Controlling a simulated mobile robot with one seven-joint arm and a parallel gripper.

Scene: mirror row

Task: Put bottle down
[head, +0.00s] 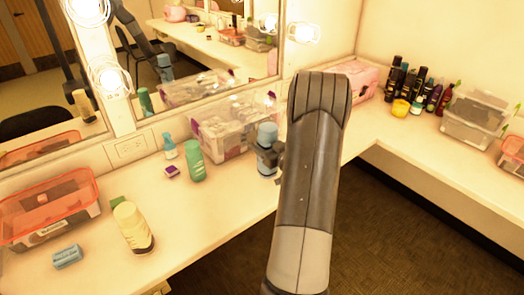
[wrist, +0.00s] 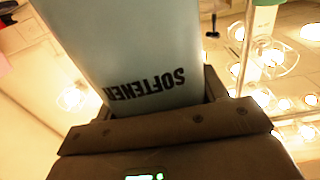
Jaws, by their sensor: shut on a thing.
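The bottle (head: 267,132) has a pale blue top and stands roughly upright over the front part of the counter (head: 225,205). My gripper (head: 268,153) is shut around its middle, and my arm partly hides the right side. I cannot tell whether its base touches the counter. In the wrist view the bottle (wrist: 125,45) fills the space between the fingers, pale blue-grey, with "SOFTENER" printed on it upside down. The gripper (wrist: 160,105) also shows there.
A green bottle (head: 194,161), small blue bottle (head: 169,147) and purple box (head: 172,172) stand to the left. A clear bin (head: 222,130) is behind. A cream bottle (head: 133,228) and orange-rimmed bin (head: 48,208) are further left. The mirror (head: 200,50) backs the counter.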

